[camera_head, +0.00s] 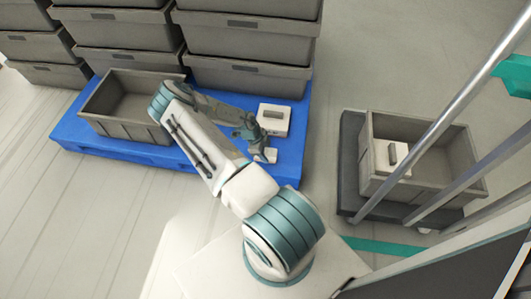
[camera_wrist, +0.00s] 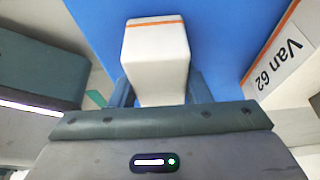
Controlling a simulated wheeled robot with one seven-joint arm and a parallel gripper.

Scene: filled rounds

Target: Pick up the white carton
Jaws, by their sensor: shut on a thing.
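A white carton with an orange stripe (camera_wrist: 157,60) is between the two fingers of my gripper (camera_wrist: 160,92) in the wrist view. The fingers are shut on its sides, and blue pallet surface shows behind it. In the head view my gripper (camera_head: 260,147) is over the right part of the blue pallet, with the small white carton (camera_head: 268,156) at its fingertips. Whether the carton touches the pallet is hard to tell.
A white box (camera_head: 272,121) stands beside my gripper on the blue pallet (camera_head: 292,158); a white "Van 62" label (camera_wrist: 287,55) shows in the wrist view. An open grey crate (camera_head: 128,128) and stacked crates are left and behind. Another grey crate (camera_head: 440,190) stands right, holding a white box (camera_head: 400,153).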

